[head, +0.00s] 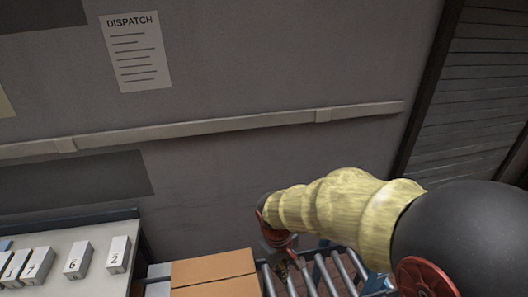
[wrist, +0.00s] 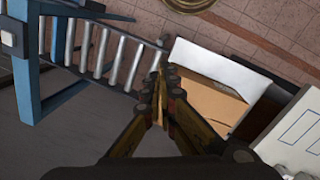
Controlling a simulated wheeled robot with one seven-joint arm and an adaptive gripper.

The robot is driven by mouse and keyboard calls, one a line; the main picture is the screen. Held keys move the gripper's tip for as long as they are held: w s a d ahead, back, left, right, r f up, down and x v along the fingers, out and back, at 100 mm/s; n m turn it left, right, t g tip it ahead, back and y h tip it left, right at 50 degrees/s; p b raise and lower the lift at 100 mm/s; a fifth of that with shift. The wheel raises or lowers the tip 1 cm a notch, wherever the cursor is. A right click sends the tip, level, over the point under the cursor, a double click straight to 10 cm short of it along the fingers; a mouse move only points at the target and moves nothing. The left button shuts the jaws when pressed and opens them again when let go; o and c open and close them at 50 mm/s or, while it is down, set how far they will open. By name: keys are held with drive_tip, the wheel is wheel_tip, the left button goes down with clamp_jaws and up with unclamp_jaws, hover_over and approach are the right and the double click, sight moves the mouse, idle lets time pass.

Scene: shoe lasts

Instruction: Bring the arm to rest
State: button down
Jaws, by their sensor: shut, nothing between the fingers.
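My gripper (wrist: 157,88) is shut and empty in the wrist view, its fingertips together. It hangs in the air, and the roller conveyor and a cardboard box show beyond it. In the head view my arm reaches in from the right, and my gripper (head: 288,262) points down near the conveyor, small and partly dark. I cannot tell its exact height above the rollers.
A roller conveyor (head: 327,272) with a blue frame (wrist: 32,60) runs beside a cardboard box (head: 214,268). A table (head: 60,248) at left holds several numbered white blocks (head: 77,260). A grey wall with a rail (head: 220,124) and a dispatch sheet (head: 136,55) stands behind.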

drive_tip(key=s+d+m+t+y+b, duration=0.1)
drive_tip(key=s+d+m+t+b, duration=0.4)
drive_tip(key=s+d+b, duration=0.8)
drive_tip(key=s+m+b, duration=0.1)
drive_tip(key=m+b, duration=0.1)
drive_tip(key=b, duration=0.2)
drive_tip(key=shift+d+t+b, duration=0.3)
drive_tip(key=shift+b, duration=0.05)
drive_tip(key=c, duration=2.4)
unclamp_jaws()
